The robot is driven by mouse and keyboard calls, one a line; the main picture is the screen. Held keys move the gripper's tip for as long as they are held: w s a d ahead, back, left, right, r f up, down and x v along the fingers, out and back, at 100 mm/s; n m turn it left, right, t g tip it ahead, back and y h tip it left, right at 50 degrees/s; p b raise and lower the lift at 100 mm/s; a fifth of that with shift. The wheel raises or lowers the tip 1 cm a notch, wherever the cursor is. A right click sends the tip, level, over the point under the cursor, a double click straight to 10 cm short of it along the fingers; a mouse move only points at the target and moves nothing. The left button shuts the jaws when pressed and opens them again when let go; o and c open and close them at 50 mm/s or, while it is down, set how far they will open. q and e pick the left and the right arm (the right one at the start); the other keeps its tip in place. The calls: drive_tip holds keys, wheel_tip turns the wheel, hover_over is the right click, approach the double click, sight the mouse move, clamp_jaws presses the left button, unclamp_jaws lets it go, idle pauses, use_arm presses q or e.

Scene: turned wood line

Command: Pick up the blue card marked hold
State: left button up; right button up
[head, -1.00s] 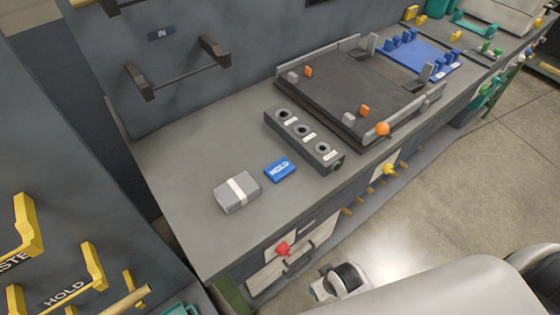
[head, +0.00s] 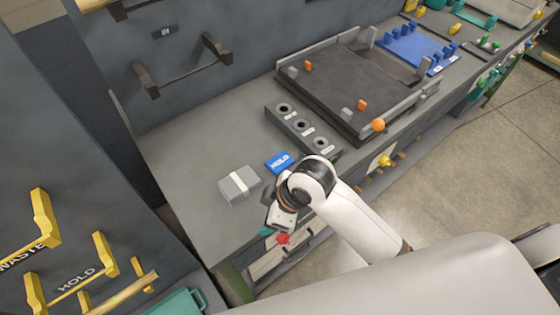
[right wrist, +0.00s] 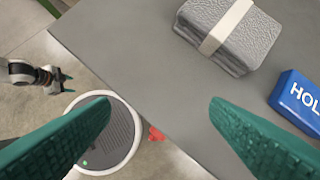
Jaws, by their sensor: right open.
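The blue card marked HOLD (head: 280,161) lies flat on the grey bench top (head: 180,175), beside a grey wrapped block with a pale band (head: 239,184). In the right wrist view the card (right wrist: 296,98) is at the right edge, partly cut off, and the block (right wrist: 228,35) is at the top. My right gripper (right wrist: 160,105) is open and empty, its teal fingers spread near the bench's front edge. In the head view this gripper (head: 266,230) is mostly hidden by its own wrist. My left gripper (right wrist: 62,77) shows small in the right wrist view; its opening is unclear.
A dark block with three round holes (head: 302,125) stands right of the card. Behind it is a dark tray (head: 345,90) with orange tabs. A red knob (head: 283,239) sticks out from the bench front. Yellow hooks (head: 45,215) are at lower left.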

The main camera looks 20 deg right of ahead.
drive_tip(key=w+n, duration=0.1)
drive_tip(key=w+a+r+n, duration=0.1)
drive_tip(key=w+n+g, duration=0.1)
drive_tip(key=w+n, duration=0.1)
drive_tip(key=shift+a+r, duration=0.2)
drive_tip(key=shift+r, duration=0.15)
drive_tip(key=w+n, duration=0.1)
drive_tip(key=w+r+n+h, duration=0.1)
drive_tip(key=w+d+n, duration=0.1)
drive_tip(key=shift+w+d+r+g+h, duration=0.1)
drive_tip(key=shift+w+r+g+h, duration=0.2)
drive_tip(key=shift+w+r+g, duration=0.1)
drive_tip(key=w+d+r+n+g+h, duration=0.1)
drive_tip(key=w+d+r+n+h, duration=0.15)
drive_tip(key=w+d+r, duration=0.35)
drive_tip(key=n+p, duration=0.1)
drive_tip(key=p, duration=0.1)
hover_over(279, 162)
drive_tip(key=f, duration=0.6)
drive_tip(key=shift+s+a+f, duration=0.2)
drive_tip(key=shift+s+f, duration=0.15)
drive_tip(key=shift+s, duration=0.05)
drive_tip(key=f, duration=0.3)
drive_tip(key=f+p, duration=0.1)
drive_tip(key=shift+w+d+f, duration=0.15)
drive_tip(key=shift+w, duration=0.2)
drive_tip(key=shift+f, duration=0.45)
drive_tip(key=shift+c, duration=0.2)
